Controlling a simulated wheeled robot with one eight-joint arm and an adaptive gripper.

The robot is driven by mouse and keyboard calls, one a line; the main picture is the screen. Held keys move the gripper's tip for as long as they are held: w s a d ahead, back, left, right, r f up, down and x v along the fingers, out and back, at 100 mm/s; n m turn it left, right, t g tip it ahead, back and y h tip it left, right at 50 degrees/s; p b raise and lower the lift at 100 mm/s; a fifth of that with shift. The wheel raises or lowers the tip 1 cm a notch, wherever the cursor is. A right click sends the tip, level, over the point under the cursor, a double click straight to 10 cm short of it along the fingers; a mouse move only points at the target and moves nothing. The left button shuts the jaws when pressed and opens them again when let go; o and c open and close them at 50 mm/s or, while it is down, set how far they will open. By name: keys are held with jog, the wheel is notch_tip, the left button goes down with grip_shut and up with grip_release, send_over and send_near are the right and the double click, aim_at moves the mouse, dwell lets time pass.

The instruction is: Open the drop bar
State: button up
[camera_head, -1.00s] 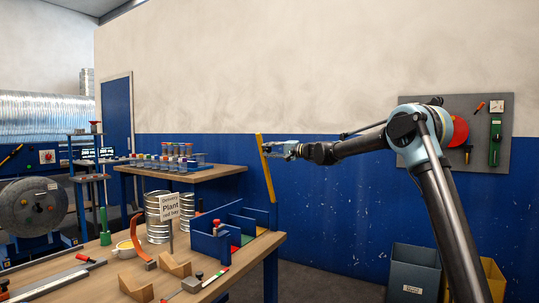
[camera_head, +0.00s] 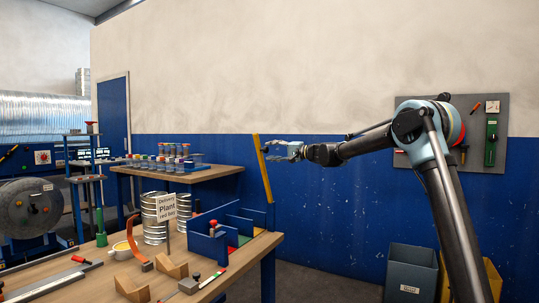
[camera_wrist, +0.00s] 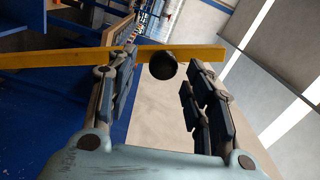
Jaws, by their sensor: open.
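The drop bar is a yellow bar (camera_head: 263,168) that stands steeply, tilted a little, at the right end of the workbench near the blue wall. In the wrist view the yellow bar (camera_wrist: 60,58) crosses the upper part of the picture. A round black knob (camera_wrist: 162,66) shows at the bar, between my fingers in that view. My gripper (camera_head: 268,151) is open at the upper part of the bar, on its right side. In the wrist view my gripper (camera_wrist: 160,80) has its fingers spread, with nothing held. Whether a finger touches the bar cannot be told.
The workbench (camera_head: 240,262) carries a blue divided bin (camera_head: 205,243), metal cans (camera_head: 153,217), a sign (camera_head: 166,208) and wooden blocks. A back table (camera_head: 200,174) holds coloured jars. Grey (camera_head: 411,272) and yellow bins stand on the floor at right.

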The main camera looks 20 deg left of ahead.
jog(key=d, duration=0.8)
jog(key=shift+s+d, duration=0.35)
jog(key=s+d+f+n+h, duration=0.1)
jog(key=s+d+f+h, duration=0.25)
jog(key=s+d, duration=0.45)
jog(key=s+d+f+t+h, duration=0.1)
jog(key=s+d+f+h, duration=0.3)
jog(key=d, duration=0.7)
jog(key=s+d+f+n, duration=0.1)
jog(key=s+d+f, duration=0.4)
jog(key=d, duration=0.5)
jog(key=s+d+f+m+h, duration=0.1)
jog(key=s+d+f+h, duration=0.4)
jog(key=s+d+f, duration=0.8)
jog(key=s+d+f+m+h, duration=0.1)
jog(key=s+d+f+h, duration=0.4)
jog(key=s+d+f, duration=0.8)
jog(key=d+f, duration=0.1)
jog(key=d, duration=0.4)
jog(key=shift+g, duration=0.3)
